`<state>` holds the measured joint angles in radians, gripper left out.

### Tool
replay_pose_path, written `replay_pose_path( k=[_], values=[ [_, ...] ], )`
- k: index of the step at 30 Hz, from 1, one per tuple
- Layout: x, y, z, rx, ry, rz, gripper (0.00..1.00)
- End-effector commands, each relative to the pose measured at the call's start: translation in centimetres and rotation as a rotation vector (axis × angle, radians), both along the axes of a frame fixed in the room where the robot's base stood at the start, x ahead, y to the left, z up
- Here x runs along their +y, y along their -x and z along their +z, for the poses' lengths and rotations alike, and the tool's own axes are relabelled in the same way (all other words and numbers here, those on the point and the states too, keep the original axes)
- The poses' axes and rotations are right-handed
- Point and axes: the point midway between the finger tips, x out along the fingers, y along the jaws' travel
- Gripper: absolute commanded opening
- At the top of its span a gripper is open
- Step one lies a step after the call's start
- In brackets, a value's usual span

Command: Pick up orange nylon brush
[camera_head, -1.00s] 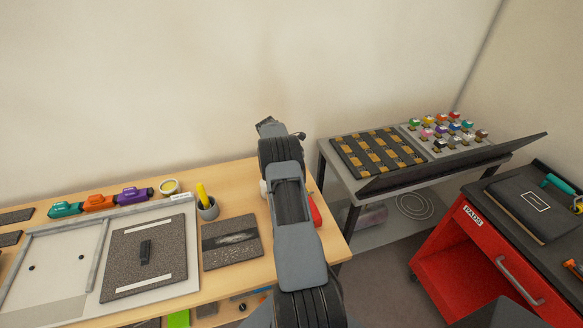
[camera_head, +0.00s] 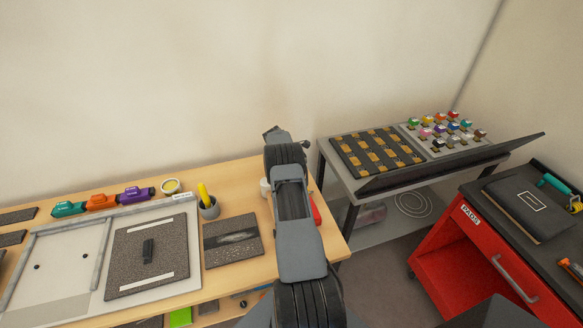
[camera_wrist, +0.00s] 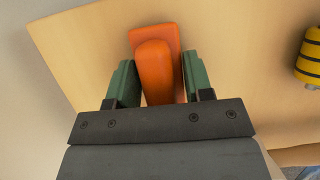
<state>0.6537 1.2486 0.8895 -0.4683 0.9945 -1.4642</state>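The orange brush (camera_wrist: 155,72) shows in the wrist view as a rounded orange handle with a wider orange block at its far end, over the light wood tabletop. My gripper (camera_wrist: 160,80) has its two green fingers spread, one on each side of the handle. Narrow gaps show beside its near end; contact farther along is hard to tell. The bristles are hidden. In the head view my arm reaches over the right end of the wooden bench (camera_head: 265,255), and its own links hide the fingertips. A red part (camera_head: 315,211) shows just right of the arm.
A yellow and black striped object (camera_wrist: 309,58) lies right of my gripper. A grey table (camera_head: 345,180) and a red cart (camera_head: 470,262) stand right.

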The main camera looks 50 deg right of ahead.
Motion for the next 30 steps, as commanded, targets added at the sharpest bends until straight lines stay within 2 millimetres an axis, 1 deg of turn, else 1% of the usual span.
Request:
replay_pose_path(
  k=[1,8,16,20,23,26,30],
  values=[
    [0.0,0.0,0.0,0.0,0.0,0.0,0.42],
    [0.0,0.0,0.0,0.0,0.0,0.0,0.2],
    [0.0,0.0,0.1,-0.001,0.0,0.0,0.19],
    [0.0,0.0,0.7,-0.002,0.001,0.0,0.19],
    [-0.1,-0.1,1.8,-0.002,0.001,-0.001,0.19],
    [0.0,0.1,3.5,-0.003,0.002,0.0,0.19],
    [0.9,1.8,5.6,-0.003,0.003,-0.001,0.19]
  ],
)
